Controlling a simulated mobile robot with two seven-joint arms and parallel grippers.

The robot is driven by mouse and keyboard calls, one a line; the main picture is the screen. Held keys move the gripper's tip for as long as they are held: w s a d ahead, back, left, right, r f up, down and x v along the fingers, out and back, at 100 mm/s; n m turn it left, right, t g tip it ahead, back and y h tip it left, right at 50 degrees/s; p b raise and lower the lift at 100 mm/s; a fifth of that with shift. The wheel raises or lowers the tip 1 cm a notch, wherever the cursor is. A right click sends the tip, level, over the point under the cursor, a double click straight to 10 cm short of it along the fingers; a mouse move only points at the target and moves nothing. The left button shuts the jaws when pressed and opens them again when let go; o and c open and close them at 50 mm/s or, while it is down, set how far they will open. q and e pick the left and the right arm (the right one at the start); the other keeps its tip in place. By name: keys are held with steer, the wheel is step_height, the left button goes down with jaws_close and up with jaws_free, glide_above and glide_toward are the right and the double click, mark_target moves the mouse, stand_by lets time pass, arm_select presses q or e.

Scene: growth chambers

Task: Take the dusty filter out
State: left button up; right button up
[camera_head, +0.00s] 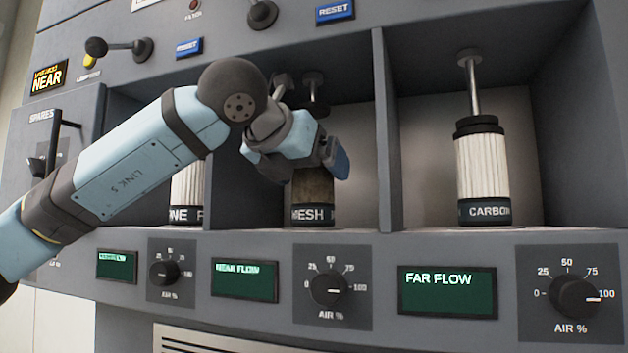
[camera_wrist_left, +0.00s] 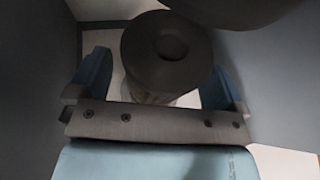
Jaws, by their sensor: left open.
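The dusty filter (camera_head: 313,190) is a dark brown cylinder with a band reading "MESH", upright in the middle bay of the panel. My left gripper (camera_head: 305,165) is in front of and over its upper part and hides its top. In the left wrist view, my open left gripper (camera_wrist_left: 158,90) has a blue finger on each side of a dark round cap (camera_wrist_left: 165,55). I cannot tell whether the fingers touch it. Two clean, white pleated filters stand in the other bays: one marked "CARBON" (camera_head: 482,165) at right, one partly hidden (camera_head: 187,190) at left. My right gripper is not in view.
Grey walls (camera_head: 388,130) divide the bays closely beside the gripper. Below are green displays (camera_head: 447,291) and air knobs (camera_head: 330,289). Above are blue reset buttons (camera_head: 335,11) and a lever (camera_head: 118,48). A spares door (camera_head: 50,150) with a black handle is at left.

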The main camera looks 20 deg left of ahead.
arm_select(q)
steer(key=shift+w+f, duration=0.1)
steer(key=shift+w, duration=0.15)
steer(key=shift+s, duration=0.1)
steer(key=shift+c, duration=0.6)
steer(key=c, duration=1)
steer(key=shift+o, duration=0.2)
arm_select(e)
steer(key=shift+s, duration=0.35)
